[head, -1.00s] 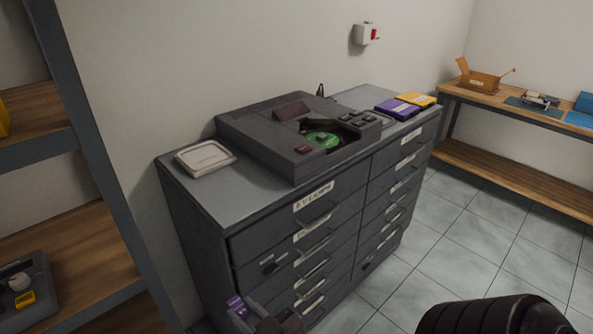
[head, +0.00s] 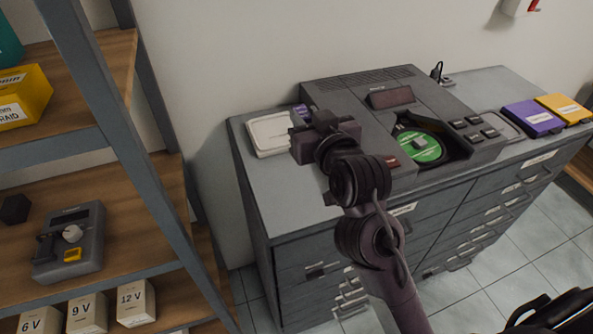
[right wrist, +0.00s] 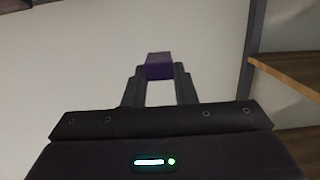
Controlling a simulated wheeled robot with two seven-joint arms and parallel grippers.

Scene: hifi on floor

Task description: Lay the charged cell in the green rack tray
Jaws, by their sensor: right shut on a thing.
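My right gripper (head: 300,128) is above the left end of the grey cabinet top, by a white square dish. It is shut on a purple block, which shows just past it in the head view (head: 301,111). In the right wrist view the purple block (right wrist: 159,66) sits between the two fingertips, against a pale wall. I cannot tell whether this block is the charged cell, as no label shows. I see no tray that is clearly the green rack tray. My left gripper is not in view.
The grey cabinet (head: 262,205) carries the white dish (head: 268,133), a dark player (head: 345,93) with a green disc (head: 418,148), and purple (head: 532,118) and yellow (head: 563,108) cases. The left shelf holds a grey device (head: 70,243), a yellow box (head: 22,98) and voltage-labelled boxes (head: 87,312).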

